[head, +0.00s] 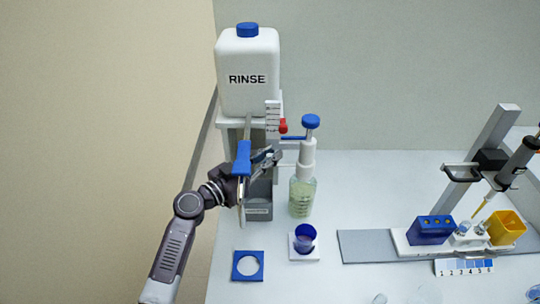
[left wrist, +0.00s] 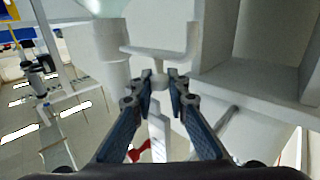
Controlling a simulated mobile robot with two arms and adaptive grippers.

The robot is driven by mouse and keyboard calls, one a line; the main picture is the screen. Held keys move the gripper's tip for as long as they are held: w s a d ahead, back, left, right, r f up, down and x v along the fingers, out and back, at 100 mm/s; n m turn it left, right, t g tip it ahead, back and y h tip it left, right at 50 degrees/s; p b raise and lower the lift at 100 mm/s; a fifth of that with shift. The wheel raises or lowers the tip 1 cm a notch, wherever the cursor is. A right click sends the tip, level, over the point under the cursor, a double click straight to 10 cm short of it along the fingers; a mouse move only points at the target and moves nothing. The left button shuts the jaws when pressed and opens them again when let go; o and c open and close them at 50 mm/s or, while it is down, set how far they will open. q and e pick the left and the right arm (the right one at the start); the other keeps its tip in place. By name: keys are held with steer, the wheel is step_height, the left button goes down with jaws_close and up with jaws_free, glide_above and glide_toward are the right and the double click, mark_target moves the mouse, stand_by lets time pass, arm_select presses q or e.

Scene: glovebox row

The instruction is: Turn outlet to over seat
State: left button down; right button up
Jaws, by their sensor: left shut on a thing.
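My left gripper (head: 270,157) reaches in under the white tank's stand, left of the dispenser bottle (head: 302,198). In the left wrist view its two fingers (left wrist: 159,80) close on a small pale part, which looks like the outlet. The fingers hide much of it. The dispenser has a white neck, a blue knob (head: 311,121) and a blue side arm (head: 293,138) pointing left. A blue cup (head: 305,236) stands on a white square seat (head: 316,257) in front of the bottle. A blue square with a round pale centre (head: 236,273) lies to its left. My right gripper is not in view.
The white RINSE tank (head: 248,95) stands behind my left gripper, with a grey box (head: 259,208) below. A blue rack (head: 430,229), a yellow container (head: 508,226) and a pipette stand (head: 480,150) are at the right.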

arm_select(q)
steer(key=shift+s+d+n+y, duration=0.1)
steer(key=shift+s+n+y, duration=0.2)
steer(key=shift+s+n+t+y+p, duration=0.4)
steer(key=shift+n+t+y+p, duration=0.1)
steer(key=shift+t+y, duration=0.25)
steer(key=c, duration=1.8)
jaws_free()
steer(key=shift+c, duration=0.2)
